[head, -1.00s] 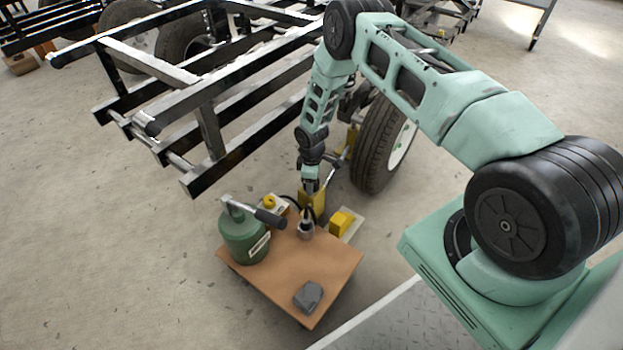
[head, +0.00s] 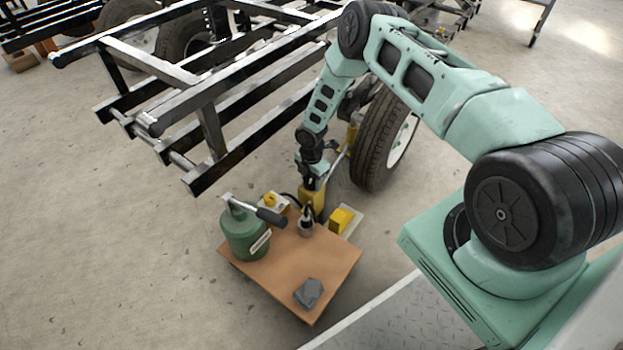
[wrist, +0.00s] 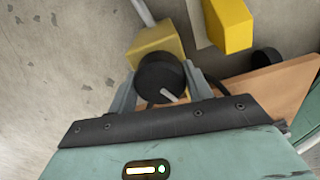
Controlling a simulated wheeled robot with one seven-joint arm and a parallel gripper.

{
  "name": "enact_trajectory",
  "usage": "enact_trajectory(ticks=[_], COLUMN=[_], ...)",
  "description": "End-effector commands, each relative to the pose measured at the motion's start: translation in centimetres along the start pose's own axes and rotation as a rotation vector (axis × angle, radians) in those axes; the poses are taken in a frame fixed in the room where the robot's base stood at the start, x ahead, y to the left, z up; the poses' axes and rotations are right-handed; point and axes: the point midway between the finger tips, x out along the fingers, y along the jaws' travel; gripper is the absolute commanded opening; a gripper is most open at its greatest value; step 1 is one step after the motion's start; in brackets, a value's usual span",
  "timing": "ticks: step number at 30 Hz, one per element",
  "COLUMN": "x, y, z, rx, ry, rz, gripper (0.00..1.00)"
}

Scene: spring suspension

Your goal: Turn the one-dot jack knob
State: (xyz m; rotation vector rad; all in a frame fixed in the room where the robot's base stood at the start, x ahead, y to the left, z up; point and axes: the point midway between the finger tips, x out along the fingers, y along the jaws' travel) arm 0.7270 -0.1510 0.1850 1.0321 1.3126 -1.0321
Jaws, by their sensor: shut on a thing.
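In the wrist view, a round black knob (wrist: 158,72) with a white pointer line sits between the two grey fingers of my gripper (wrist: 161,83). The fingers are shut on its sides. The pointer slants toward the lower right of that picture. The knob is on a yellow jack block (wrist: 157,46). No dot mark can be made out on it. In the head view, my gripper (head: 313,182) points down at the yellow jack (head: 312,199), beside the wheel; the knob is hidden there.
A wooden board (head: 300,266) carries a green canister (head: 243,236) with a black-handled lever, a small dark-tipped fitting (head: 306,226) and a grey block (head: 308,292). A yellow block (head: 341,220) stands right of the jack. The black frame (head: 215,135) and tire (head: 375,145) are close by.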

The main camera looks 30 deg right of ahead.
Motion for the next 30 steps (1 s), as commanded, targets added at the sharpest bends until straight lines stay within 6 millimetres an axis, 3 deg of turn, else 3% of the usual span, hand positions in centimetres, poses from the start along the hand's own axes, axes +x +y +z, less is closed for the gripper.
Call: enact_trajectory(ticks=[18, 30], x=[0.00, -0.01], y=[0.06, 0.09], z=[0.03, -0.01], rx=[-0.572, -0.818], ry=[0.000, 0.000], rz=[0.000, 0.001], gripper=[0.27, 0.27])
